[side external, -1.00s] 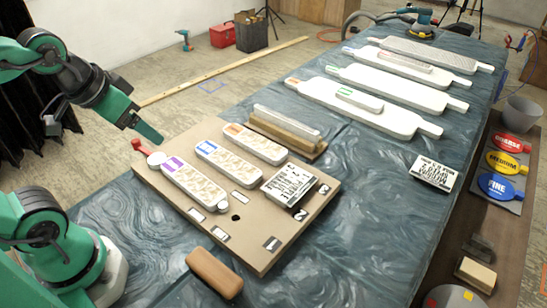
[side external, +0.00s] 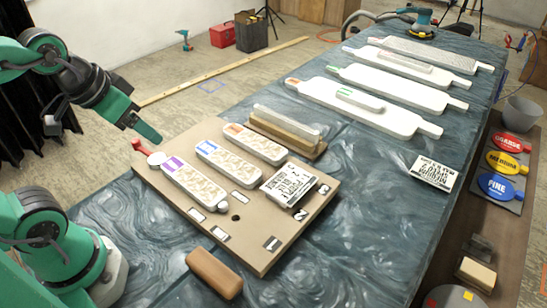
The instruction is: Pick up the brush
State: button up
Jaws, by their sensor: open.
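A long wooden block with a pale upper strip (side external: 287,133), which looks like the brush, lies at the back edge of the tan board (side external: 262,255). A plain brown rounded block (side external: 214,273) lies on the cloth in front of the board; I cannot tell whether it is a brush lying bristles down. My gripper (side external: 100,131) is open and empty at the left, above the board's back left corner. It is well apart from both blocks. One green finger points toward the board and the dark jaw hangs to the left.
Three patterned relief strips (side external: 194,183) and a printed card (side external: 289,186) lie on the board, with a red knob (side external: 137,144) at its corner. Long white panels (side external: 365,110) lie farther back. A side shelf holds coloured discs (side external: 497,187) and a small block (side external: 476,273).

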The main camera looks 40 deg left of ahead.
jog(key=m, duration=0.1)
jog(key=m+g, duration=0.6)
jog(key=m, duration=1.1)
send_over(213, 268)
notch_tip(213, 268, down, 15)
jog(key=shift+d+r, duration=0.1)
jog(key=shift+d, duration=0.05)
jog(key=shift+f, duration=1.3)
jog(key=shift+f, duration=0.1)
jog(key=shift+f, duration=2.5)
